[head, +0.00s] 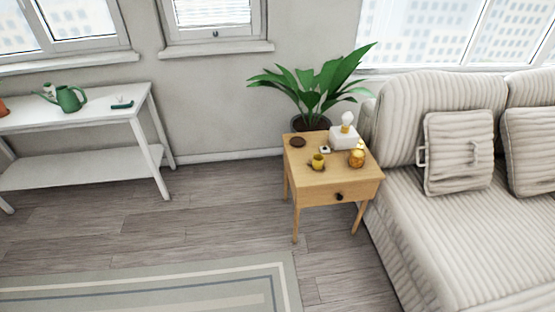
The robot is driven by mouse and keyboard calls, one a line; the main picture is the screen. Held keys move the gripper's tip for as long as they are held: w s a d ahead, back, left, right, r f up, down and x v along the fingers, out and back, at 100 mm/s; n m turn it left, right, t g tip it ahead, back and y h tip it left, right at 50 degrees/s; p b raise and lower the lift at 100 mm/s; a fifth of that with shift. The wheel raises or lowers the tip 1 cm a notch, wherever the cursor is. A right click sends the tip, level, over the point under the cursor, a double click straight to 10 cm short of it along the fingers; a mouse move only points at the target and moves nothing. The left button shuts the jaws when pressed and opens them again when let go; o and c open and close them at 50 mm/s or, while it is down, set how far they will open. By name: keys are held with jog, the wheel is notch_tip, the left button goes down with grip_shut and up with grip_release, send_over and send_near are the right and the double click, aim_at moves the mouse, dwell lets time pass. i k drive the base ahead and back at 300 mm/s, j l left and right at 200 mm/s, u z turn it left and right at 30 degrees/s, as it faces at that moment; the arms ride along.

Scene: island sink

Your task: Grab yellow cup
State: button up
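A small yellow cup (318,162) stands upright near the left front part of the top of a wooden side table (325,180). The table has a drawer with a dark knob. Right of the cup are a round golden object (356,158) and a white tissue box (343,138) with a yellow item in front of its tissue. A small white item with a dark middle (324,149) lies just behind the cup. A dark round item (297,142) lies at the back left of the table top. My gripper is not in view.
A cream striped sofa (430,220) stands close on the table's right. A potted plant (312,90) is behind it. A white console table (75,120) with a green watering can (70,98) stands at left. Wooden floor and a flat rug (230,279) lie open in front.

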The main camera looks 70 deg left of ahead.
aim_at(318, 158)
jog(key=j+u, duration=0.1)
jog(key=u, duration=1.9)
jog(key=i+l+u, duration=0.25)
jog(key=i+l, duration=0.5)
jog(key=i, duration=0.3)
jog(key=i+l+u, duration=0.3)
jog(key=i+l, duration=0.6)
